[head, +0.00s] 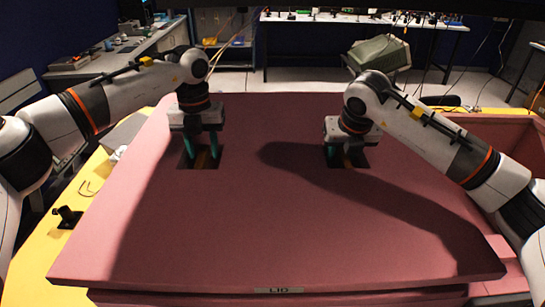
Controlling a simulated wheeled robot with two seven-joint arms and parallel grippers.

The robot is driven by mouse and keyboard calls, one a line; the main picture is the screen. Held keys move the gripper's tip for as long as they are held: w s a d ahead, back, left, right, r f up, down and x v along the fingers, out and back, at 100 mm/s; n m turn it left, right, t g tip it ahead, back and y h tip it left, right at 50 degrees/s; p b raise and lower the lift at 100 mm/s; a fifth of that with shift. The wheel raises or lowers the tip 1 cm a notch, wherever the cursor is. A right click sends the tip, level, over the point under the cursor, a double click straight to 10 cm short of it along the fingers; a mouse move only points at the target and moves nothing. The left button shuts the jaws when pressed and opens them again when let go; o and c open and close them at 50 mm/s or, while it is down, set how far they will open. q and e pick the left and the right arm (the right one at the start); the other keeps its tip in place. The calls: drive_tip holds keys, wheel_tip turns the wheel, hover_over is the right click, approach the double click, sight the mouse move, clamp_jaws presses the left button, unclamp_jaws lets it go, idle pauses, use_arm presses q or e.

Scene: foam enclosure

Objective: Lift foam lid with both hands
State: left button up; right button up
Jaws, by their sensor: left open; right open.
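The foam lid (250,220) is a large flat pink slab with a "LID" label (279,290) on its front edge. It lies level on a pink foam body (270,299). Two dark rectangular recesses are cut in its top. My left gripper (202,155) points down with its green fingers apart in the left recess (186,162). My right gripper (346,158) points down with its fingers apart at the right recess (364,163). The fingertips are partly hidden in the recesses, so I cannot tell whether they touch the foam.
A yellow table (82,207) is under the foam, with a small black part (67,216) at its left. Another pink foam piece (510,140) stands at the right. Workbenches and a greenish box (380,54) are behind. The space above the lid is otherwise clear.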

use_arm(q)
clamp_jaws()
use_arm(e)
clamp_jaws()
use_arm(q)
drive_tip(key=shift+r, duration=0.15)
use_arm(e)
drive_tip(key=shift+r, duration=0.15)
